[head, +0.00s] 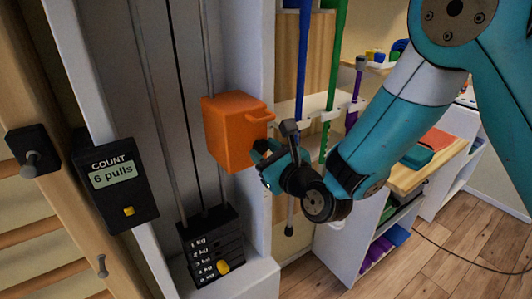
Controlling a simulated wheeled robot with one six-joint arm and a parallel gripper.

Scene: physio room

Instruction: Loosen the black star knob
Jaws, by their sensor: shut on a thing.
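The orange carriage block (228,130) sits on the vertical rods of the pulley column, with a small orange loop at its upper right. My gripper (262,153) is at the block's right side, its fingers close against it. It is shut on the black star knob (263,146), of which only a small dark part shows; my fingers hide the rest. I cannot tell how far the knob is turned.
A counter display (112,180) reads "COUNT 6 pulls". A black weight stack (211,246) with a yellow pin stands below the block. Coloured bands (332,75) hang behind my arm.

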